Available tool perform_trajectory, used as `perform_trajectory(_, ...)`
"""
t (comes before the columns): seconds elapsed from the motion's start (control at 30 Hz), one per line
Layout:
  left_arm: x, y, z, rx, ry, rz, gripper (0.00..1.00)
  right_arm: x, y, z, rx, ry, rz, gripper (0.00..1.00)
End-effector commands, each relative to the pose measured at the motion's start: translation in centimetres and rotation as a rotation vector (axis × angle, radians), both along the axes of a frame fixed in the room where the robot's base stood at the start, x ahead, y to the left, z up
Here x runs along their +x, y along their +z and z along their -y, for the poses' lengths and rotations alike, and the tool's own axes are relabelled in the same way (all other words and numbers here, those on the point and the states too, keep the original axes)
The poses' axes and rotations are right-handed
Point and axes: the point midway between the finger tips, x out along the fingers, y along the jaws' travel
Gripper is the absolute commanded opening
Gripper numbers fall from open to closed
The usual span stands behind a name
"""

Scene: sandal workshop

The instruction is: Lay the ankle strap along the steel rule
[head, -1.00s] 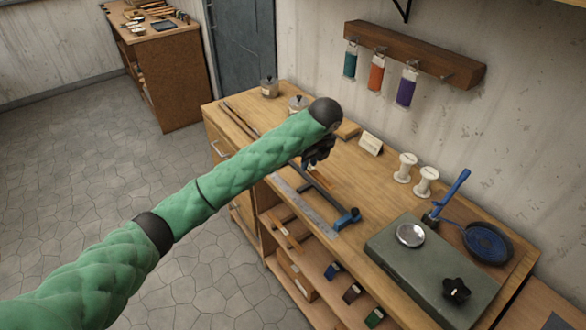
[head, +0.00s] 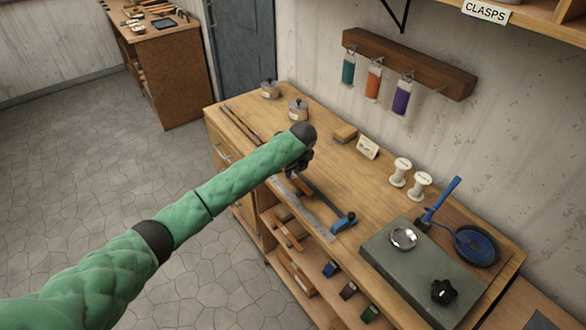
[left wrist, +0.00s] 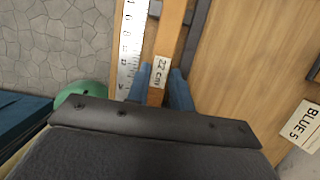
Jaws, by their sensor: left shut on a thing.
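The ankle strap (left wrist: 172,35) is a narrow tan strip with a "22 cm" label in the left wrist view. My left gripper (left wrist: 162,88) is shut on it, with a blue finger on each side. The steel rule (left wrist: 131,45) lies left of the strap there, roughly parallel to it and close by. I cannot tell whether the strap touches the bench. In the head view, my left gripper (head: 299,178) is over the front part of the bench, at the far end of the rule (head: 316,220). My arm and gripper hide most of the strap there. My right gripper is out of view.
A dark bar with a blue end (head: 344,222) lies beside the rule. A grey-green slab (head: 420,275) holds a round metal piece and black knob. White spools (head: 420,185), a "BLUE 5" card (left wrist: 304,127) and lidded pots (head: 298,110) stand on the bench (head: 335,165).

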Motion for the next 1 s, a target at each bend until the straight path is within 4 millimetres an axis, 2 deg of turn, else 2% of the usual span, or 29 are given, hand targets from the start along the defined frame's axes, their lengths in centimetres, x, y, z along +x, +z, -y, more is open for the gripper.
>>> perform_trajectory(0.13, 0.0, -0.6, 0.0, 0.001, 0.0, 0.0, 0.01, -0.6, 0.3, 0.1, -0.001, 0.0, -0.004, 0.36)
perform_trajectory(0.73, 0.0, -1.5, 0.0, 0.001, -0.001, 0.001, 0.01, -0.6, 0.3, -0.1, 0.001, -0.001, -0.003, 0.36)
perform_trajectory(0.77, 0.0, -1.5, 0.0, 0.0, -0.001, 0.001, 0.26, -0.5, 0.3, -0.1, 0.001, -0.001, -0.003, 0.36)
perform_trajectory(0.83, 0.0, -1.5, 0.0, 0.0, -0.001, 0.001, 0.4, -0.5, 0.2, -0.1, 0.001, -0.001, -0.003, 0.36)
perform_trajectory(0.87, 0.0, -1.5, 0.0, 0.0, -0.001, 0.001, 0.44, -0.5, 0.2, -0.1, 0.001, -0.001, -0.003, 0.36)
perform_trajectory(1.0, 0.0, -1.5, 0.0, 0.001, 0.0, 0.001, 0.44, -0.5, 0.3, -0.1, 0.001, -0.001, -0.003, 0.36)
